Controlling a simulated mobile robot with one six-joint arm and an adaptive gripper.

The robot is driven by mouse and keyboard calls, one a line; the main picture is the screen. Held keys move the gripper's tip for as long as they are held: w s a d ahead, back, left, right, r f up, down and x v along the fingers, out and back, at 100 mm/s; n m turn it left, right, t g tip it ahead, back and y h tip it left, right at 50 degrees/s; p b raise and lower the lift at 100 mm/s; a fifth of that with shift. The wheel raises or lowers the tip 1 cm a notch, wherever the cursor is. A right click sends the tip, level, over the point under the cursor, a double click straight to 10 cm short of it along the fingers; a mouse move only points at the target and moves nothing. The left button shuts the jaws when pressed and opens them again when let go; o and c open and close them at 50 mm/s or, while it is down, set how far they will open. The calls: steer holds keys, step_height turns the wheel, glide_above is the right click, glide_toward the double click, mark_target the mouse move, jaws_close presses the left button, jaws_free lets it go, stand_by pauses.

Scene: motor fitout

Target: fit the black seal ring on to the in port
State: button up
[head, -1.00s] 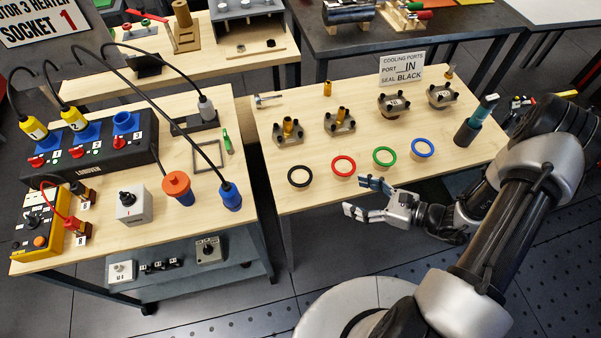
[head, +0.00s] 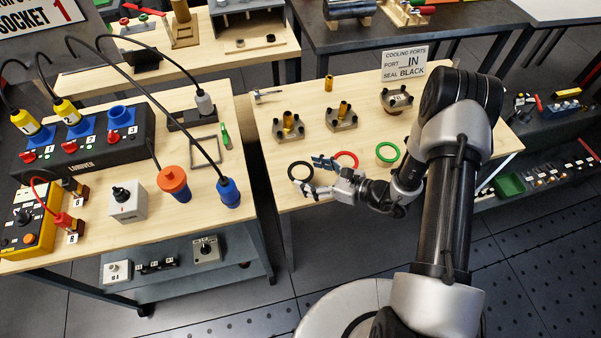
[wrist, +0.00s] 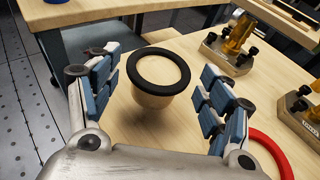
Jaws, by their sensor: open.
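The black seal ring (head: 291,168) lies at the left end of the row of rings on the right-hand table. In the wrist view the black ring (wrist: 160,91) rests flat on top of a round wooden stand (wrist: 152,103). My gripper (head: 313,175) is open and empty at the ring's right side in the head view. In the wrist view the ring lies between and beyond my spread fingers (wrist: 160,70), with a gap on both sides. Port blocks stand behind the rings: left (head: 289,127), middle (head: 341,119), right (head: 397,99). Their labels are too small to read.
The red ring (head: 347,154) is close beside my fingers, with the green ring (head: 387,163) farther right. A sign (head: 404,63) reads port IN, seal BLACK. My arm hides the table's right part. The left table (head: 125,235) stands across a gap.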

steer(key=shift+w+a+f, duration=0.25)
steer(key=shift+w+a, duration=0.05)
steer(key=shift+a, duration=0.3)
steer(key=shift+c, duration=0.4)
steer(key=c, duration=0.5)
steer(key=shift+r, duration=0.1)
